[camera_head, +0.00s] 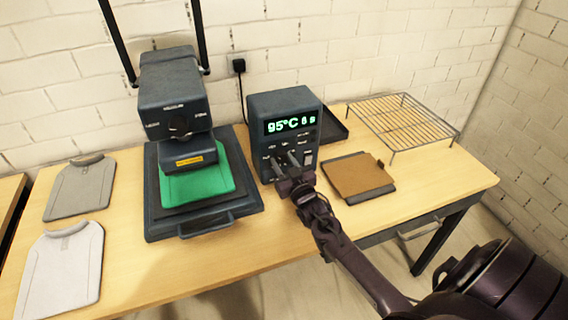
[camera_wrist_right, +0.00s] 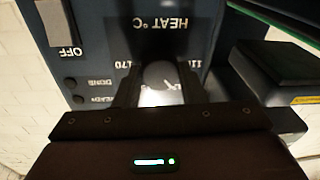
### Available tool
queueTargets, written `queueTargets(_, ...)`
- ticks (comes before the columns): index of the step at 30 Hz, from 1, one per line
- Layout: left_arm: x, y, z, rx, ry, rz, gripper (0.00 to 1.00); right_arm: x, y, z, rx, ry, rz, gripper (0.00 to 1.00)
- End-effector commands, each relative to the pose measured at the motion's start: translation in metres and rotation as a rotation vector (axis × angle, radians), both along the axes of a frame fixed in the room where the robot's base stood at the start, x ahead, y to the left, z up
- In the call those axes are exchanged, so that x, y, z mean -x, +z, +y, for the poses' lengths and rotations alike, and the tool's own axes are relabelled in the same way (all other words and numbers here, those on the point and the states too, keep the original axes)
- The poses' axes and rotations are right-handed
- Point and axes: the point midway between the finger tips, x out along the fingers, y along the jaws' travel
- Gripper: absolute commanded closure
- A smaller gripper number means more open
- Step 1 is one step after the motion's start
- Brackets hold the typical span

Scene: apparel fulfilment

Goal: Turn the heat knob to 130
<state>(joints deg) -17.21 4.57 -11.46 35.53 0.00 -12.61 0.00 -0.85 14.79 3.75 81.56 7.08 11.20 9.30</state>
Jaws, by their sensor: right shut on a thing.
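The control box (camera_head: 283,108) stands on the table beside the heat press, and its green display reads 95°C and, less clearly, 6 s. My right gripper (camera_head: 289,160) reaches the lower front of the box. In the right wrist view, the gripper (camera_wrist_right: 160,92) is shut on the round heat knob (camera_wrist_right: 160,76), with one finger on each side. The panel lettering appears upside down there: HEAT °C, 170, a partly covered mark starting with 11, and OFF. The knob's pointer is hard to make out. My left gripper is not in view.
The heat press (camera_head: 172,90) has a green garment (camera_head: 200,180) on its lower plate. Two folded grey garments (camera_head: 80,188) lie at the left. A brown pad on a dark board (camera_head: 358,176) and a wire rack (camera_head: 405,122) are to the right.

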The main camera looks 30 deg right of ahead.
Motion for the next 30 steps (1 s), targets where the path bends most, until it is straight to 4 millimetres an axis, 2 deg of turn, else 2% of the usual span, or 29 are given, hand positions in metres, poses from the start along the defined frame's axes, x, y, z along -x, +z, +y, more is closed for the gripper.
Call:
queueTargets(10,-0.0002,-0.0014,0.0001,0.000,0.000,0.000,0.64,-0.0001,-0.0013,0.0010,-0.147,0.001,-0.033,0.86)
queueTargets(27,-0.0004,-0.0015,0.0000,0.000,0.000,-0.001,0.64,0.0000,-0.0012,0.0006,-0.174,0.000,-0.039,0.86)
queueTargets(28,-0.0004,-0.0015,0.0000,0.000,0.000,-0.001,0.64,0.0000,-0.0012,0.0006,-0.174,0.000,-0.039,0.61)
queueTargets(30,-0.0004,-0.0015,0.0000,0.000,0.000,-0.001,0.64,-0.0001,-0.0011,0.0006,-0.174,0.000,-0.039,0.52)
